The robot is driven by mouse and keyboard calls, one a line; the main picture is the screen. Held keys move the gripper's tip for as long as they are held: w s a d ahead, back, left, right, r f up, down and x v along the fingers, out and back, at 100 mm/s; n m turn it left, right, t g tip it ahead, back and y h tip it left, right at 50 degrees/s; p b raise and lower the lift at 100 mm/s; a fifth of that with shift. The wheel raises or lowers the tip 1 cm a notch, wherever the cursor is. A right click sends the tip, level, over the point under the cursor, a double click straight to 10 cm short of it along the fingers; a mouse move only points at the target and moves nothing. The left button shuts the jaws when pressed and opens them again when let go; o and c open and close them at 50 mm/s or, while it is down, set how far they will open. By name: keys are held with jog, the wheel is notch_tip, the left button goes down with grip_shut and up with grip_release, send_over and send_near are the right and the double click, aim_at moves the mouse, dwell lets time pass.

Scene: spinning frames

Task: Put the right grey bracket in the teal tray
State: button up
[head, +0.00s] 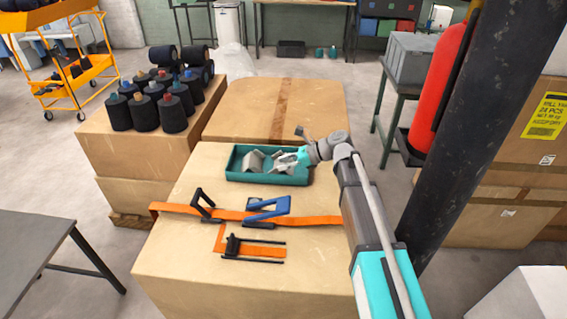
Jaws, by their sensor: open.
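The teal tray (236,176) sits on the far part of the near cardboard box. A grey bracket (253,160) lies in its left half. More grey shapes show in the right half, at the end of my arm. I cannot tell there which part is a second bracket and which is my finger. My gripper (281,162) is open, low over the right half of the tray and reaching in from the right. Its fingertips are small and partly merge with the grey shapes, so contact cannot be told.
An orange strap (175,208) crosses the box in front of the tray, with a blue-handled tool (268,211) and black fittings on it. Black thread cones (145,112) stand on the left carton. A dark post (462,120) and red extinguisher (440,85) rise at right.

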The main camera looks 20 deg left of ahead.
jog(key=shift+r, duration=0.2)
jog(key=shift+w+d+r+p, duration=0.15)
jog(key=shift+d+p, duration=0.1)
jog(key=shift+p, duration=0.15)
jog(key=p+v, duration=0.4)
jog(key=v, duration=0.7)
jog(key=shift+d+p, duration=0.2)
jog(key=shift+p, duration=0.2)
jog(key=s+d+f+n+h, duration=0.2)
jog(key=d, duration=0.3)
jog(key=s+d+f+n+t+h, duration=0.1)
jog(key=s+d+f+n+h, duration=0.1)
jog(key=s+d+f+n, duration=0.1)
jog(key=s+d+f+n+t+h, duration=0.1)
jog(key=s+d+f+n+h, duration=0.1)
jog(key=d, duration=0.4)
jog(key=shift+s+d+f, duration=0.2)
jog(key=shift+d+f, duration=0.15)
jog(key=s+d+f+n+h, duration=0.1)
jog(key=s+d+n+h, duration=0.2)
jog(key=d, duration=0.5)
jog(key=s+d+f+n+h, duration=0.2)
jog(key=s+d+n, duration=0.3)
jog(key=d, duration=0.3)
jog(key=shift+s+t+h, duration=0.25)
jog(key=shift+t+h, duration=0.15)
jog(key=shift+h, duration=0.3)
jog(key=shift+r, duration=0.15)
